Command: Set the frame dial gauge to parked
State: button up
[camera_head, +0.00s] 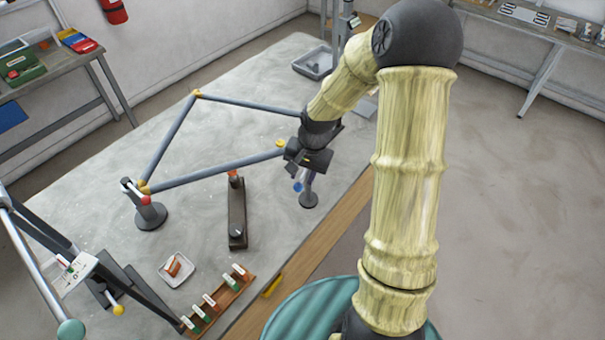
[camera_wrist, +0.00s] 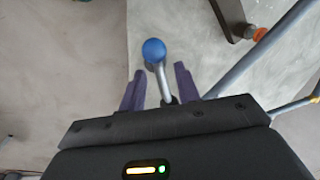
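A blue ball knob (camera_wrist: 153,50) on a grey bent stem (camera_wrist: 163,84) shows in the wrist view. The stem lies between the two dark purple fingers of my gripper (camera_wrist: 159,72), which look apart with gaps beside it. In the head view my gripper (camera_head: 306,166) points down near the right end of the grey tube frame, and the blue knob (camera_head: 298,187) shows just below it, by a small round-based stand (camera_head: 309,199). I cannot make out a dial face there. A white marked plate (camera_head: 76,273) with a red pointer is at lower left; I cannot tell if it is the gauge.
The tube frame (camera_head: 222,168) stands on the grey table (camera_head: 110,180). A dark bar with an orange end (camera_head: 237,212), a small white tray (camera_head: 175,280) and a rack of labelled pieces (camera_head: 217,302) are nearby. A grey bin (camera_head: 313,63) stands at the back.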

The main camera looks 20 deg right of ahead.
jog(key=shift+f, duration=0.5)
jog(key=shift+c, duration=0.3)
grip_shut()
